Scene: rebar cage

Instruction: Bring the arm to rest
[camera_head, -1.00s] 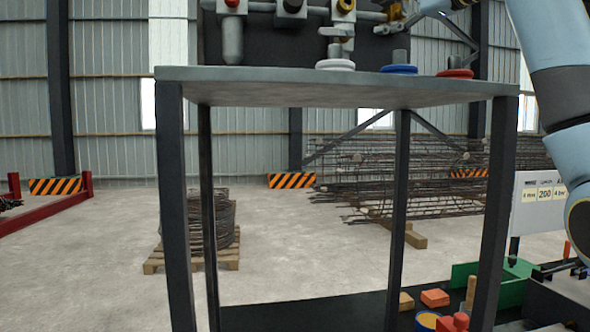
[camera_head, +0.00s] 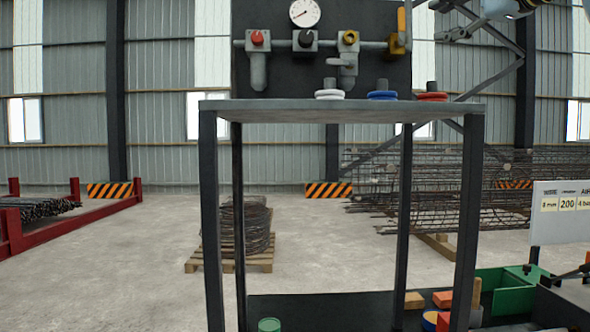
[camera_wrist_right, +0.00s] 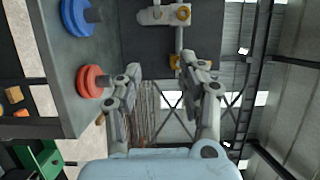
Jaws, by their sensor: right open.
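My right gripper (camera_head: 438,20) is at the top right of the head view, to the right of the valve panel (camera_head: 285,75). Its fingers are apart with nothing between them. In the wrist view the open right gripper (camera_wrist_right: 165,80) has its two fingers spread, with the panel's pipework beyond. My left gripper is out of view.
The stand's grey shelf (camera_head: 340,108) holds a white ring piece (camera_head: 329,94), a blue one (camera_head: 382,95) and a red one (camera_head: 432,96). A green box (camera_head: 512,290) and a sign board (camera_head: 562,212) are at right.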

